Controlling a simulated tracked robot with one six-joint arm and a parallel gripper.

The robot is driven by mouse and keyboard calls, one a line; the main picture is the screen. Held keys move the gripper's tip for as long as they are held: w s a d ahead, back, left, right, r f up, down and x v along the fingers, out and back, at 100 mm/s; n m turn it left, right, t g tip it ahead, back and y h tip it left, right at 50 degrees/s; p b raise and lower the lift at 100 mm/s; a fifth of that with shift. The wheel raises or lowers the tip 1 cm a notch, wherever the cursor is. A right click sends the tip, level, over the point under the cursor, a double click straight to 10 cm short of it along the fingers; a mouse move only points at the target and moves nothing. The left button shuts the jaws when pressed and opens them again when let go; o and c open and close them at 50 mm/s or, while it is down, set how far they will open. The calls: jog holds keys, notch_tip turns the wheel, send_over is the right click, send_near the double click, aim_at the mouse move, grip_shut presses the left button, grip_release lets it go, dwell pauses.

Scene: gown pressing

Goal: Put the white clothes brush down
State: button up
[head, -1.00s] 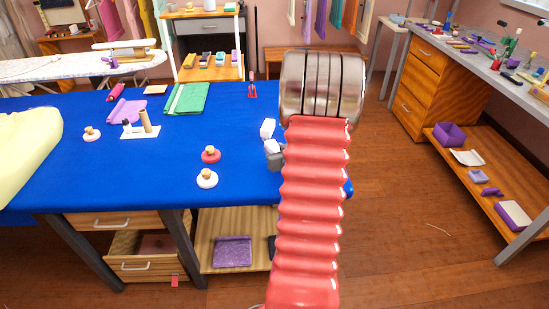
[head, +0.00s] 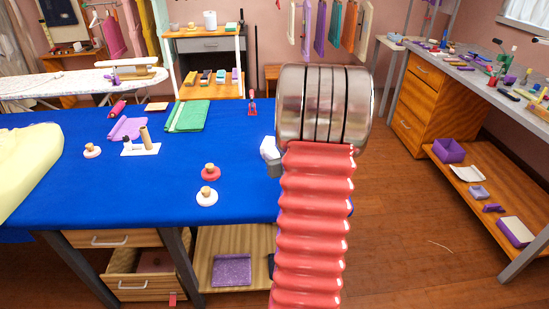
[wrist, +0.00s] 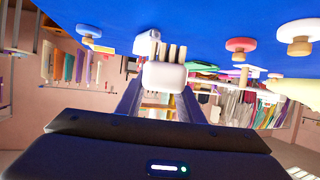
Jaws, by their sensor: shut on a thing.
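The white clothes brush (wrist: 165,75) is between the fingers of my gripper (wrist: 160,95) in the wrist view, which is upside down. My gripper is shut on it. Its tan bristles point toward the blue tabletop (wrist: 205,25); a gap seems to remain, but contact is not clear. In the head view my gripper is mostly hidden behind my arm, near the right edge of the blue table (head: 90,195). A white shape (head: 268,147) shows left of my arm there; I cannot tell whether it is the brush or another white thing.
Another white object (wrist: 146,42) is on the table just beyond the brush. A red knobbed disc (head: 210,172) and a white knobbed disc (head: 207,196) stand to the left. A green folded cloth (head: 187,116) lies farther back. Blue tabletop between them is bare.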

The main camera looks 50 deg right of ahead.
jog(key=w+a+r+n+t+y, duration=0.15)
jog(key=w+a, duration=0.45)
jog(key=a, duration=0.6)
jog(key=w+a+n+y, duration=0.2)
jog(key=w+a, duration=0.5)
jog(key=a, duration=0.5)
jog(key=w+a+r+n+t+y, duration=0.15)
jog(key=w+a, duration=0.45)
jog(key=a, duration=0.6)
jog(key=a+n+y, duration=0.1)
jog(key=a+y, duration=0.1)
jog(key=a, duration=1.2)
jog(key=shift+s+a+g, duration=0.25)
jog(key=shift+g, duration=0.15)
jog(key=shift+r, duration=0.1)
